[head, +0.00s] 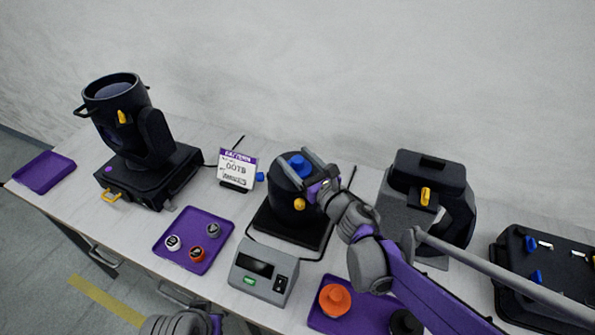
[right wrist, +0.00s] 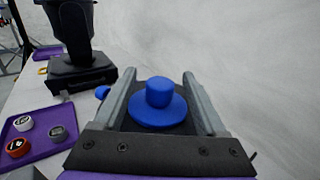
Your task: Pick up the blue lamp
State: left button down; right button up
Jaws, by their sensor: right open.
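The blue lamp (head: 298,164) is a round blue piece with a wide base and a raised knob. It sits on top of the black can-shaped fixture (head: 291,207) in the middle of the table. My right gripper (head: 293,157) is open, with one finger on each side of the lamp. In the right wrist view the lamp (right wrist: 158,104) shows between the two fingers, with gaps on both sides. Whether its underside is seated in the fixture is hidden. Of my left arm only a grey wrist part shows at the bottom edge; its fingers cannot be made out.
A purple tray (head: 212,223) with several small caps, a grey tester box (head: 263,272) and a sign (head: 237,168) stand nearby. A tall moving-head light (head: 125,113) is at left. An orange lamp (head: 335,299) lies on a front tray. Grey and black fixtures stand at right; the wall is behind.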

grip_shut()
dwell(0.3)
jog(key=shift+r, duration=0.15)
